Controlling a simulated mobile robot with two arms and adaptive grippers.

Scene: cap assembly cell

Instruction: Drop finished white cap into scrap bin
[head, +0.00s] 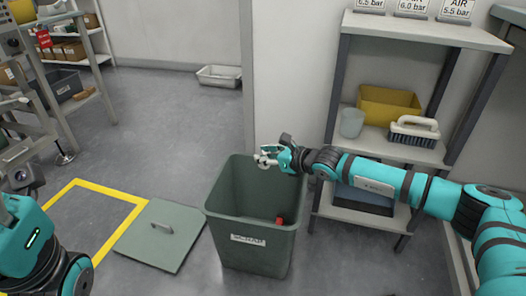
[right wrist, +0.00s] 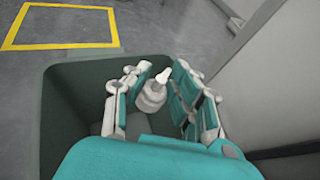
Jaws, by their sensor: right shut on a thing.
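The white cap (right wrist: 152,97), a round body with a narrow nozzle, sits between the fingers of my right gripper (right wrist: 150,92) in the right wrist view. My right gripper (head: 266,157) is shut on it and holds it over the scrap bin (head: 245,241), near the bin's far right rim. In the head view the cap is too small to tell from the pale fingers. The bin is dark green, open at the top and labelled SCRAP.
The green bin lid (head: 162,235) lies on the floor left of the bin, beside yellow floor tape (head: 118,192). A shelf rack (head: 425,32) right of the bin holds a yellow box (head: 388,104), a grey cup (head: 351,122) and a brush (head: 414,130). Floor behind the lid is clear.

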